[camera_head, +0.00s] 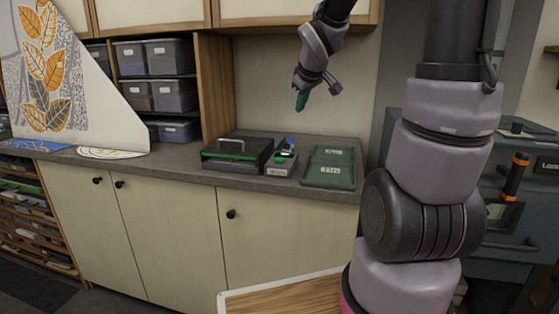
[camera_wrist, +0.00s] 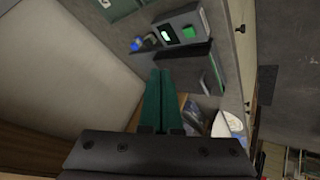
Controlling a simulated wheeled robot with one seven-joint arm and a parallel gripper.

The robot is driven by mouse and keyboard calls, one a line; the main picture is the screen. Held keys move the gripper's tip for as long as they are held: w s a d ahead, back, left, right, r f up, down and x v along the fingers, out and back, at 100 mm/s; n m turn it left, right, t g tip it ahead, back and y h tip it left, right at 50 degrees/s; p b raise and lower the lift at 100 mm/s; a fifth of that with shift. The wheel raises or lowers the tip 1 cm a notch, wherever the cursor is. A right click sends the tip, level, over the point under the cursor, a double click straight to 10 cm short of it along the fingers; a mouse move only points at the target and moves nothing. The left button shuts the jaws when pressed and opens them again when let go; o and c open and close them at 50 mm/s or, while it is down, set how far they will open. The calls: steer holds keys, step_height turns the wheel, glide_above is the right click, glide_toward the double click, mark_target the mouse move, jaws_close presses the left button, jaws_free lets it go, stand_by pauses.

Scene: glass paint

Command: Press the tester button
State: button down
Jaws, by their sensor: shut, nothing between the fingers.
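The tester appears to be the small grey box (camera_head: 281,164) on the counter, between a black case and green mats. In the wrist view the tester (camera_wrist: 198,17) is at the top, with a green button (camera_wrist: 188,32) beside a bright, pale lit window (camera_wrist: 170,34). My gripper (camera_head: 301,103) hangs in the air above the counter, above and a little right of the tester in the head view. Its teal fingers are together and empty. In the wrist view my gripper (camera_wrist: 161,73) points up towards the tester, apart from it.
A black case (camera_head: 230,158) with a handle and green strip stands left of the tester. A blue item (camera_head: 290,142) is at the tester's back. Green labelled mats (camera_head: 330,178) lie to its right. Shelves with grey bins (camera_head: 168,57) stand behind left. An upper cabinet (camera_head: 258,10) hangs above.

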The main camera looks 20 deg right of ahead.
mark_target(282, 160)
steer(key=w+a+f+n+y, duration=0.2)
steer(key=w+a+f+n, duration=0.1)
steer(key=w+f+n, duration=0.3)
steer(key=w+f, duration=0.2)
steer(key=w, duration=0.1)
steer(key=shift+w+t+y, duration=0.35)
steer(key=shift+t+y, duration=0.05)
steer(key=shift+f, duration=4.4)
steer(key=shift+f, duration=0.1)
steer(key=shift+f, duration=0.35)
